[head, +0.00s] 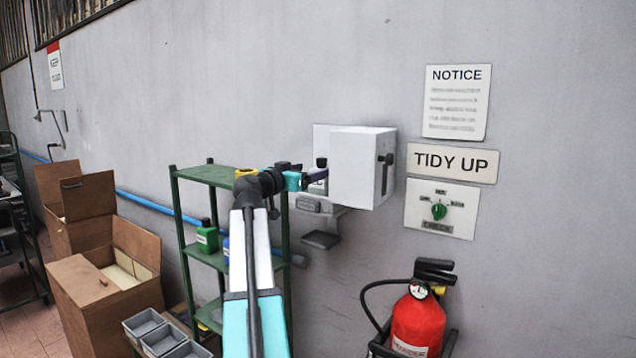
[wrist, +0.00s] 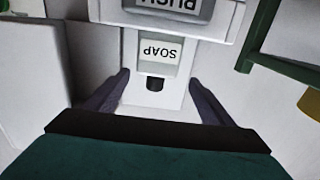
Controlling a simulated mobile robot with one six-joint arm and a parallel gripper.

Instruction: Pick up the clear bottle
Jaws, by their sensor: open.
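A pale bottle with a SOAP label (wrist: 157,50) and a dark cap sits in the opened wall dispenser; I take it as the clear bottle. Its body looks whitish against the dispenser's white back. In the head view a little of the bottle (head: 318,188) shows beside the white cover, partly hidden by my gripper (head: 316,173). In the wrist view, where the label is upside down, my gripper (wrist: 159,77) is open. Its dark fingers stand one on each side of the bottle's capped end. I cannot tell whether either finger touches it.
The dispenser's white cover (head: 362,168) stands close to the right of my gripper. A PUSH plate (wrist: 178,6) lies beyond the label. A green shelf (head: 208,172) with a green bottle (head: 207,237) stands left. A red extinguisher (head: 418,322) hangs lower right.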

